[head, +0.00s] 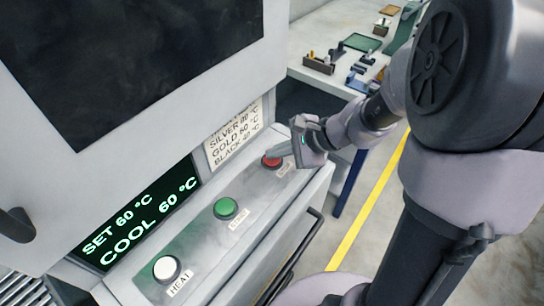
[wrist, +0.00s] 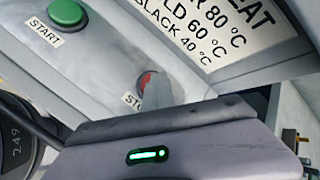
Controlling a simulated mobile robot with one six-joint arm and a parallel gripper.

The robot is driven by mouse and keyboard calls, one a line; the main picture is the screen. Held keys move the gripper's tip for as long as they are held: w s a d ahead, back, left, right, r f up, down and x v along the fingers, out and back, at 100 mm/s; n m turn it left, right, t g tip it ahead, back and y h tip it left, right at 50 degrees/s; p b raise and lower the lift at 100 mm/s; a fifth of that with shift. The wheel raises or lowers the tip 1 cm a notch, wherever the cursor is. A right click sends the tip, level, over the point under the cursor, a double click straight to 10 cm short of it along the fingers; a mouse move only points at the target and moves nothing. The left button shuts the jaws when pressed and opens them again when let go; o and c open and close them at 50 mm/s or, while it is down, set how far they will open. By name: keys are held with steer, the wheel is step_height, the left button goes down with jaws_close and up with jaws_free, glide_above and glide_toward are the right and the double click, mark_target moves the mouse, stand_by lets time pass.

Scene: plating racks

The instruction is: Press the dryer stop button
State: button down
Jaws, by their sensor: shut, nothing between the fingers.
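The red stop button (head: 271,162) is at the far end of the dryer's sloped grey panel (head: 200,240). In the wrist view the red button (wrist: 144,79) is mostly hidden behind my fingers, and its label is partly covered. My gripper (head: 277,154) is shut and empty, its fingertips right at the red button. In the wrist view the closed fingers (wrist: 158,92) overlap the button. I cannot tell whether they touch it or whether it is pushed in.
A green START button (head: 226,208) and a white HEAT button (head: 166,268) sit on the same panel. The display (head: 135,215) reads SET 60 °C and COOL 60 °C. A temperature label (head: 234,132) is above the red button. A table with small items (head: 320,62) stands behind.

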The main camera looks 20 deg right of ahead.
mark_target(276, 160)
steer(key=shift+r+p, duration=0.5)
steer(key=shift+r, duration=0.3)
step_height(276, 160, up, 5)
steer(key=p, duration=0.4)
stand_by(0.4)
